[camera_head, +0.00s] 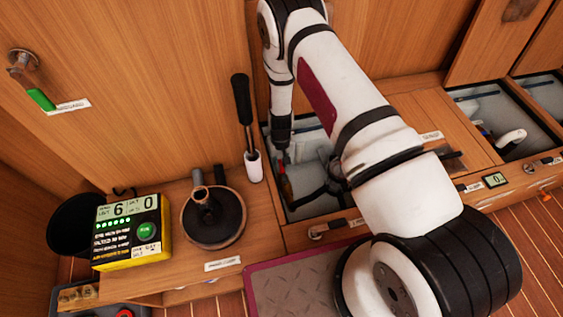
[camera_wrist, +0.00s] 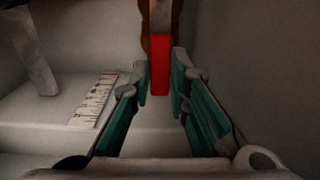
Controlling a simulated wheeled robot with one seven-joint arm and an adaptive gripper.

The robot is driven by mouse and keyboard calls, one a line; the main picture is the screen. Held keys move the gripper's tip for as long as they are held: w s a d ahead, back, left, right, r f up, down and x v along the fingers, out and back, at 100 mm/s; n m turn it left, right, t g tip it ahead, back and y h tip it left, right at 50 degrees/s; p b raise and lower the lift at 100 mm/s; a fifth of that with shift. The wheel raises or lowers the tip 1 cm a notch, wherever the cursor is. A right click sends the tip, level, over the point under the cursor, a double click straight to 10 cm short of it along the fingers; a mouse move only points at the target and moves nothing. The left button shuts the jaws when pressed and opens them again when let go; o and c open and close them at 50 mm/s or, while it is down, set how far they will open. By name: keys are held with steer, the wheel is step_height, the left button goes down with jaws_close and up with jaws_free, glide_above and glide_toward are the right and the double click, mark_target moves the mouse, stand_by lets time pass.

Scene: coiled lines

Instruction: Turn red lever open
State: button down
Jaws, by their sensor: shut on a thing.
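The red lever (camera_wrist: 160,66) hangs between my gripper's two teal finger pads in the wrist view, with a brown shaft above it. My gripper (camera_wrist: 160,88) is shut on the red lever, one pad on each side. In the head view the lever shows as a small red-orange piece (camera_head: 285,185) inside a grey open bin below the counter. My arm reaches down into this bin and hides much of it. A white label (camera_wrist: 95,101) lies left of the lever on a pale ledge.
A green-handled lever (camera_head: 41,99) is on the left wall. A yellow box with a display (camera_head: 131,231), a dark round winch (camera_head: 213,217) and a black-handled stick in a white holder (camera_head: 246,125) stand left of the bin. Another open bin (camera_head: 508,118) is at right. The bin's pale wall (camera_wrist: 252,60) is close right of my gripper.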

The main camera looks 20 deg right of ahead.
mark_target(281, 165)
steer(key=shift+a, duration=0.1)
steer(key=c, duration=1.5)
jaws_free()
step_height(281, 165, up, 12)
steer(key=shift+f, duration=0.1)
